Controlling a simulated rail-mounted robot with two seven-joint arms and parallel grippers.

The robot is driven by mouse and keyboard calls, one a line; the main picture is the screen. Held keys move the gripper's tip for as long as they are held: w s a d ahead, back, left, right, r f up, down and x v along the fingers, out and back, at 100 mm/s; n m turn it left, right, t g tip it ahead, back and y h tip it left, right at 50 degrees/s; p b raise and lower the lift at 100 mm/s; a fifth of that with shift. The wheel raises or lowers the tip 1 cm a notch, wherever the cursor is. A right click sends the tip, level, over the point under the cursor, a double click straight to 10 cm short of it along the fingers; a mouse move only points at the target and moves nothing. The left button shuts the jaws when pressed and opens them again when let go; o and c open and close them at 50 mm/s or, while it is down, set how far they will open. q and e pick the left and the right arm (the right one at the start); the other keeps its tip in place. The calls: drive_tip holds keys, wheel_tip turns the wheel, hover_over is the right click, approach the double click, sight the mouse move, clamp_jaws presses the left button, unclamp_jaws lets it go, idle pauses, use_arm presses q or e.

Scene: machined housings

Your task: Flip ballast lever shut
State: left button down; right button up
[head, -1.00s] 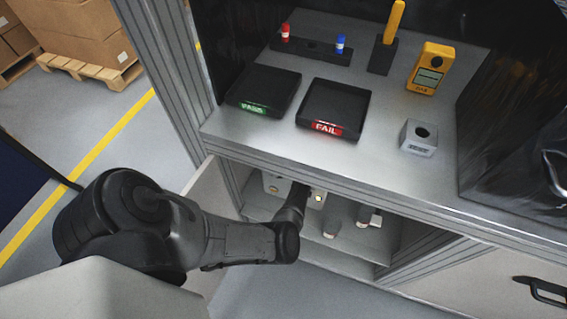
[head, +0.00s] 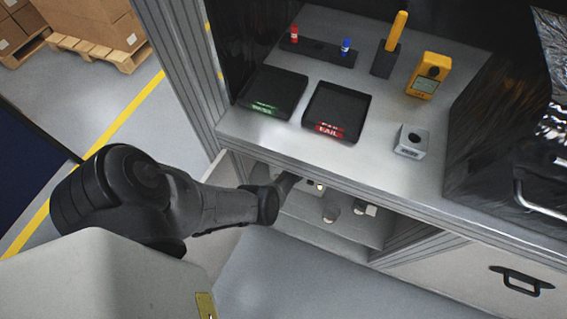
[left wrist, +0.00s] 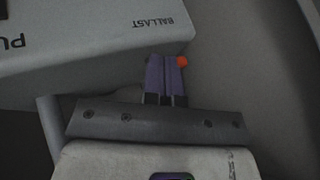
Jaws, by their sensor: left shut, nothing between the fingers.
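In the left wrist view a pale box (left wrist: 90,35) carries the upside-down word BALLAST near its lower right corner. A small orange-red round tip (left wrist: 183,61) shows just past that corner; whether it belongs to the ballast lever I cannot tell. My left gripper (left wrist: 166,62) is shut and empty, its fingertips just below the box corner and right beside the orange-red tip. Whether they touch it is unclear. In the head view my left arm reaches into the open compartment under the bench, and its fingertips are hidden there. My right gripper is not in view.
The bench front edge (head: 330,181) overhangs the compartment. An open door (head: 225,172) stands at its left. Dark cylinders (head: 331,208) stand inside. On the bench are a PASS tray (head: 272,92), a FAIL tray (head: 337,108), a yellow meter (head: 430,75) and a grey block (head: 411,142).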

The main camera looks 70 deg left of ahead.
use_arm(q)
drive_tip(key=shift+w+a, duration=0.1)
idle(0.5)
drive_tip(key=shift+w+a+b, duration=0.25)
drive_tip(key=shift+w+b, duration=0.1)
drive_tip(key=shift+w, duration=0.3)
